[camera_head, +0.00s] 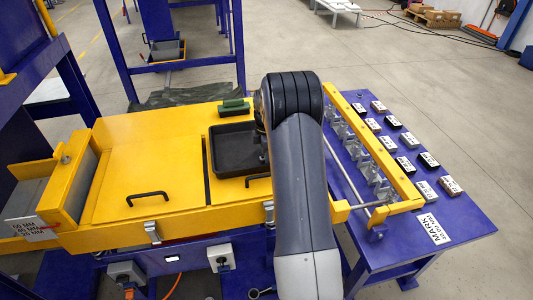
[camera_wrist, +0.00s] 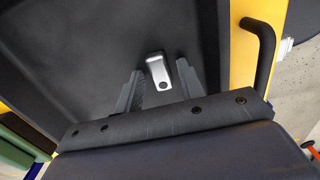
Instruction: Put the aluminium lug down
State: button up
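The aluminium lug (camera_wrist: 158,72) is a small silver piece with a rounded end and a dark hole, seen in the wrist view. It lies on the dark floor of the black tray (camera_wrist: 85,50). My gripper (camera_wrist: 160,67) has its two grey fingers apart, one on each side of the lug, with a visible gap on both sides. In the head view the black tray (camera_head: 227,167) sits on the yellow housing, partly covered by my arm. My gripper and the lug are hidden there.
The yellow housing (camera_head: 140,185) has black handles (camera_head: 147,195). A green block (camera_head: 234,107) stands behind the tray. At right, a blue table (camera_head: 455,208) holds several labelled blocks and a row of metal pieces behind a yellow bar (camera_head: 370,140).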

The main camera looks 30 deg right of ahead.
jog(key=shift+o, duration=0.3)
notch_tip(320, 180, up, 12)
jog(key=p, duration=0.1)
jog(key=shift+r, duration=0.2)
jog(key=shift+a, duration=0.1)
